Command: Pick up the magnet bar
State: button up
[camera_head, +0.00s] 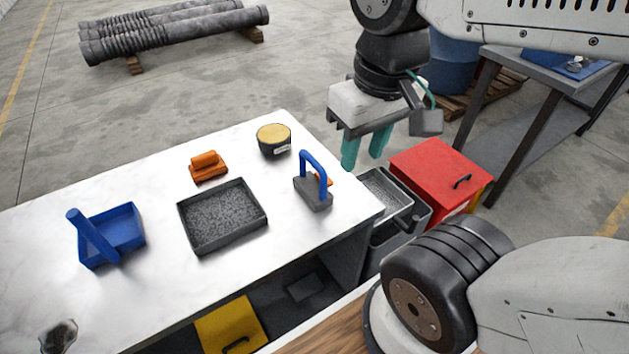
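The magnet bar (313,194) looks like a dark grey block with an arched blue handle. It stands upright on the white tabletop (160,180), near its right end. A small orange thing behind it is mostly hidden by the block and handle. My gripper (364,156) has two teal fingers pointing down with a gap between them. It is open and empty, above and to the right of the magnet bar, apart from it and near the table's right edge.
A grey tray (183,227) of grainy material lies left of the magnet bar. A round tin (274,139), an orange block-shaped item (207,166) and a blue open box (128,230) with a thick handle share the table. A red box (437,170) and grey bin (411,228) stand beyond its right edge.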

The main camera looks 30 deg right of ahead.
aim_at(316, 193)
jog(key=z, duration=2.55)
jog(key=k, duration=0.55)
jog(key=u, duration=1.4)
